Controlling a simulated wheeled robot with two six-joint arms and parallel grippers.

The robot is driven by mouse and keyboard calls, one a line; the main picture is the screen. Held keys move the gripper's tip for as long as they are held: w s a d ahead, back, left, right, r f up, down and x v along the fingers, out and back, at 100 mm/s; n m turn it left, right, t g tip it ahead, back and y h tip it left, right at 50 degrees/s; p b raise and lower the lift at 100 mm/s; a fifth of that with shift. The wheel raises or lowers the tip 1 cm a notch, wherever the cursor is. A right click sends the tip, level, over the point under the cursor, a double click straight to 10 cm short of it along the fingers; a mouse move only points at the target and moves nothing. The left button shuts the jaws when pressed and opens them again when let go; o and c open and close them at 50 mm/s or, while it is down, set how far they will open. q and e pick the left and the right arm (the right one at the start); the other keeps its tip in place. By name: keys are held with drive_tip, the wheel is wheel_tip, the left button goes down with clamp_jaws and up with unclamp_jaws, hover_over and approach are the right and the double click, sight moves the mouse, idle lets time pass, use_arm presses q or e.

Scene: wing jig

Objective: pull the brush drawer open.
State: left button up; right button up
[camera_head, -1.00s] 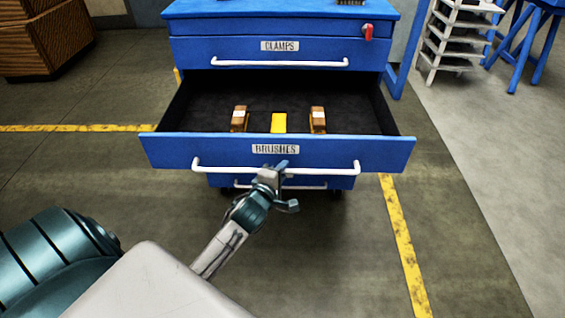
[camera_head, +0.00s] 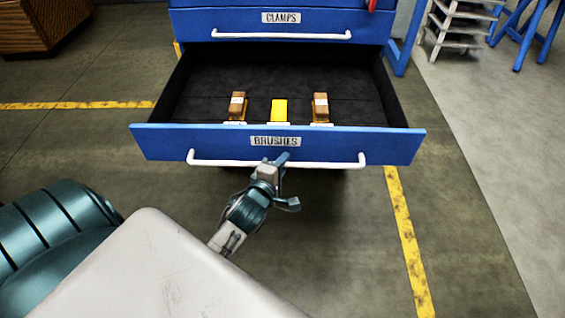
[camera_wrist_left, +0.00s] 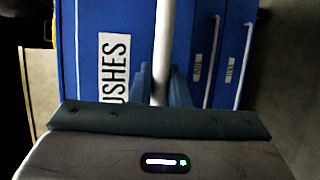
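The brush drawer (camera_head: 216,144) is blue with a "BRUSHES" label and stands well out of the cabinet. Its white bar handle (camera_head: 325,164) runs across the front. My left gripper (camera_head: 275,165) is at the middle of the handle. In the left wrist view the handle bar (camera_wrist_left: 164,45) passes between the two fingers (camera_wrist_left: 162,88), which sit close on both sides of it. Inside the drawer lie two brown-handled brushes (camera_head: 237,106) (camera_head: 320,107) and a yellow item (camera_head: 279,110) between them. My right gripper is not in view.
The closed "CLAMPS" drawer (camera_head: 234,23) is above. A wooden crate (camera_head: 35,25) stands at the back left. White shelving (camera_head: 455,30) and blue trestle legs (camera_head: 535,35) stand at the back right. The floor on both sides of the drawer is clear.

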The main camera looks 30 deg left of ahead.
use_arm(q)
drive_tip(key=o, duration=0.4)
drive_tip(key=shift+c, duration=0.2)
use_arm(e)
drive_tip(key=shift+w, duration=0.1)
use_arm(q)
drive_tip(key=shift+s, duration=0.1)
